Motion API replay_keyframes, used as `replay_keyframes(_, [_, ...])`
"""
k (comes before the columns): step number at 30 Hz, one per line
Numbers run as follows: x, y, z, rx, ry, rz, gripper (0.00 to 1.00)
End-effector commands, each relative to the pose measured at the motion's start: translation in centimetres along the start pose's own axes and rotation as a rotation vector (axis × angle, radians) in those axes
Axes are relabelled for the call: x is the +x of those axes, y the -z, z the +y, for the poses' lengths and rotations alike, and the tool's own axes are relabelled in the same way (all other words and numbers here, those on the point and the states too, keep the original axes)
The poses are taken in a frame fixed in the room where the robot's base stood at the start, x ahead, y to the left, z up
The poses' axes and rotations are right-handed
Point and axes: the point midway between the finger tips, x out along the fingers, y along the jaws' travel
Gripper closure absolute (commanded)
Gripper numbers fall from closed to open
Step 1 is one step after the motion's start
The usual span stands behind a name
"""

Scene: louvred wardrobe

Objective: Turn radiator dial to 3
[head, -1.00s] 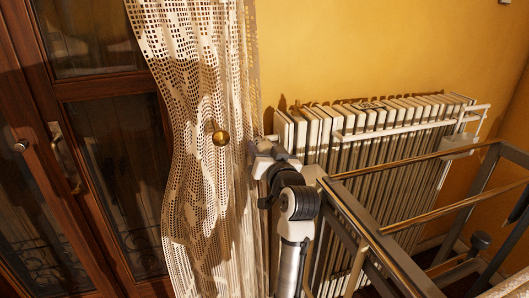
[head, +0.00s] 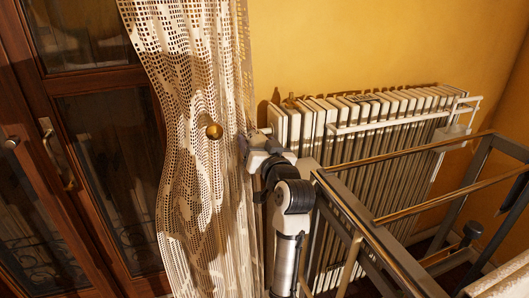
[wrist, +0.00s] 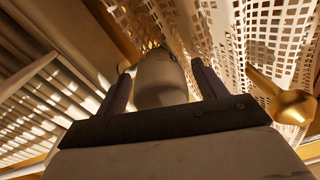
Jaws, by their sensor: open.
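The radiator dial (wrist: 160,80) is a pale grey, rounded cylinder in the middle of the wrist view. It sits between the two dark fingers of my gripper (wrist: 163,85), one on each side. The gripper is open, and small gaps seem to show beside the dial. No number or mark on the dial can be read. In the head view my gripper (head: 249,146) is at the upper left end of the white ribbed radiator (head: 375,110), against the curtain's edge. The dial is mostly hidden there by the gripper.
A lace curtain (head: 190,110) hangs just left of my gripper and also fills the upper right of the wrist view. A brass knob (head: 214,131) stands in front of it. A metal-railed frame (head: 400,260) stands before the radiator. A dark wooden glazed door (head: 110,150) is left.

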Motion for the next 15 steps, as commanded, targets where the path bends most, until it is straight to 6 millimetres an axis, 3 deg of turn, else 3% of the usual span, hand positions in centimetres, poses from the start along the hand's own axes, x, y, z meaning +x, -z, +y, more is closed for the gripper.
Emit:
replay_keyframes(5, [-2.7, -0.2, 0.1, 0.0, -0.002, 0.003, 0.3])
replay_keyframes(15, [-10.3, -0.2, 0.1, -0.001, -0.002, 0.002, 0.3])
